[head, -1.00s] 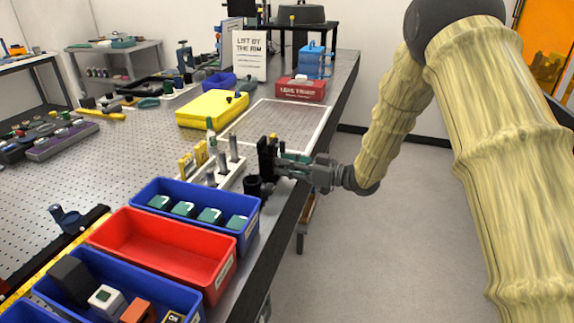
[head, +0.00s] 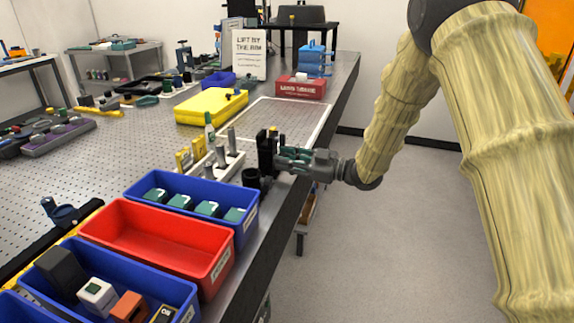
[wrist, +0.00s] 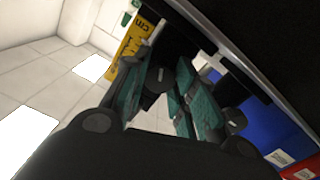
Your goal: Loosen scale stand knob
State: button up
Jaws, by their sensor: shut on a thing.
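The scale stand (head: 265,151) is a dark upright piece near the bench's right edge in the head view. In the wrist view its yellow scale (wrist: 127,58) with "cm" lettering shows, tilted. A dark round knob (wrist: 158,80) with a small light mark lies between the teal finger pads in the wrist view. My gripper (head: 284,158) reaches in from the right, level with the stand, and is shut on the knob. In the wrist view my gripper (wrist: 160,92) has its pads on both sides of the knob. The exact contact is partly hidden by the fingers.
A black cup-like holder (head: 252,178) and a white rack (head: 214,166) of upright pieces stand close by. Blue (head: 243,236) and red (head: 217,272) bins line the near edge. A yellow case (head: 207,106) lies behind. Open floor is to the right of the bench.

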jog(key=shift+n+b, duration=0.8)
jog(key=shift+n, duration=0.3)
jog(key=shift+r, duration=0.1)
jog(key=o, duration=1)
jog(key=shift+o, duration=0.2)
jog(key=shift+d, duration=0.1)
jog(key=v, duration=1.2)
